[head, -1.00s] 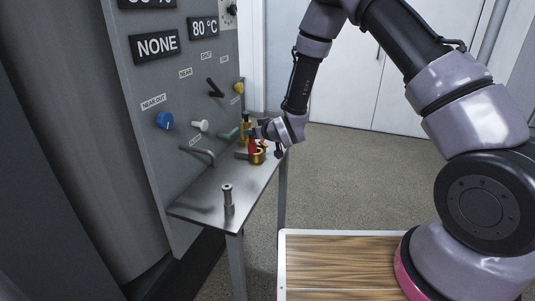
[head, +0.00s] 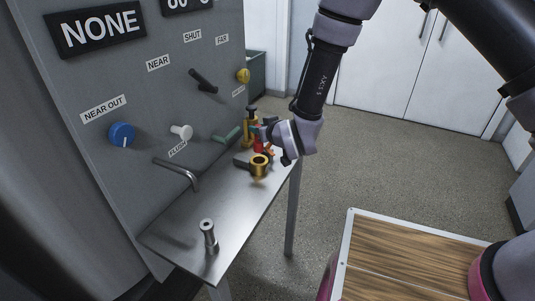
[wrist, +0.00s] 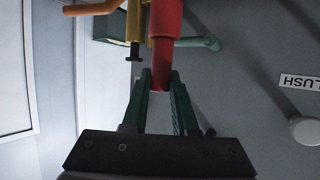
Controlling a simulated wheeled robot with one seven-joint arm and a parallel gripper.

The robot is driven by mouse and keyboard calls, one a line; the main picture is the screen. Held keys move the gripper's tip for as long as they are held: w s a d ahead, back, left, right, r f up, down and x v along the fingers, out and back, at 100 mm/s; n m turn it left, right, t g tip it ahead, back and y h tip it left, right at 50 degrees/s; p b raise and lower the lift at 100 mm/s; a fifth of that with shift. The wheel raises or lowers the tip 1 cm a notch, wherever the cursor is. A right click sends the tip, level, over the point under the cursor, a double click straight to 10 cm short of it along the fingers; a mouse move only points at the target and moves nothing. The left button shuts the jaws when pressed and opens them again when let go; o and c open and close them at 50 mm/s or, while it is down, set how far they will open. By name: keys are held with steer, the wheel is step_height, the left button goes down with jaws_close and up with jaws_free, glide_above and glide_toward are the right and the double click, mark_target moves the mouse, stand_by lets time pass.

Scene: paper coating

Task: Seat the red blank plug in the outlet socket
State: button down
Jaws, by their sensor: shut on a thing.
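My gripper (head: 264,134) is at the far end of the metal shelf, beside the grey panel. In the wrist view its two green fingers (wrist: 160,84) are closed on the lower end of a red rod-like piece, which I take as the red blank plug (wrist: 165,32). In the head view only a little red (head: 270,149) shows past the gripper. A brass ring-shaped fitting (head: 259,164) sits just below and in front of it; it may be the outlet socket, but I cannot tell. Whether the plug touches it is hidden.
A brass upright piece (head: 250,119) stands close behind the gripper. A green handle (head: 228,135), white knob (head: 182,132), blue knob (head: 122,134) and bent grey pipe (head: 179,171) project from the panel. A grey metal post (head: 209,236) stands on the shelf (head: 232,207), otherwise clear nearer me.

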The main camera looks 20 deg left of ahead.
mark_target(261, 149)
step_height(261, 149, down, 8)
steer(key=shift+r, duration=0.2)
steer(key=shift+f, duration=0.1)
steer(key=c, duration=0.7)
jaws_free()
steer(key=v, duration=1.2)
